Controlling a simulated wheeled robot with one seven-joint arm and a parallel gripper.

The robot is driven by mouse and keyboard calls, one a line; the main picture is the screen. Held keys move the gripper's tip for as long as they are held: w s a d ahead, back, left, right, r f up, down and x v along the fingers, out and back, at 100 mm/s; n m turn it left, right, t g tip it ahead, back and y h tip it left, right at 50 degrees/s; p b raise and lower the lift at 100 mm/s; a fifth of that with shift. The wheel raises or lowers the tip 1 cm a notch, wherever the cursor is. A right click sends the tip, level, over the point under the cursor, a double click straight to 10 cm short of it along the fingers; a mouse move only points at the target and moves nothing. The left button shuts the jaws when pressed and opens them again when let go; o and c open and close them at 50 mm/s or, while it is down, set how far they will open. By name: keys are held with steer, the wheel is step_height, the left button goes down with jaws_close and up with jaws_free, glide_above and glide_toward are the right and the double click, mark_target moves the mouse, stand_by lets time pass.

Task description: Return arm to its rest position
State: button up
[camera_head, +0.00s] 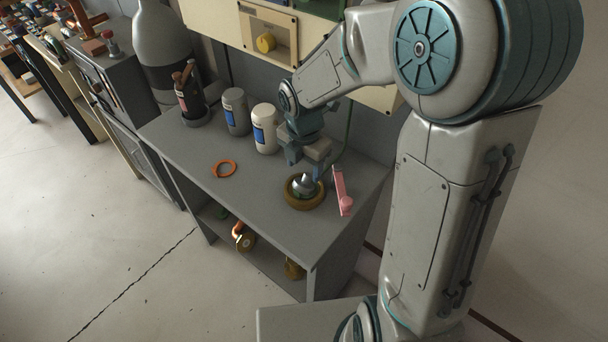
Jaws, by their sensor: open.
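My gripper (305,165) hangs at the end of my arm, pointing down over the right part of a grey table (205,185). My arm reaches in from the right and bends down to the table.
A beige panel (268,35) stands behind. A lower shelf (270,259) holds brass parts. Open floor lies left.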

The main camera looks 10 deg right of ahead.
steer(key=shift+s+r, duration=0.15)
steer(key=shift+r, duration=2.65)
steer(key=s+d+r+m+t, duration=0.1)
steer(key=s+d+m, duration=0.3)
steer(key=m, duration=0.9)
steer(key=s+d+r+m+t, duration=0.1)
steer(key=s+d+r+m, duration=0.3)
steer(key=s+m, duration=0.7)
steer(key=shift+s+d+r+m, duration=0.25)
steer(key=shift+d+m, duration=0.3)
steer(key=shift+m, duration=0.95)
steer(key=shift+w, duration=0.1)
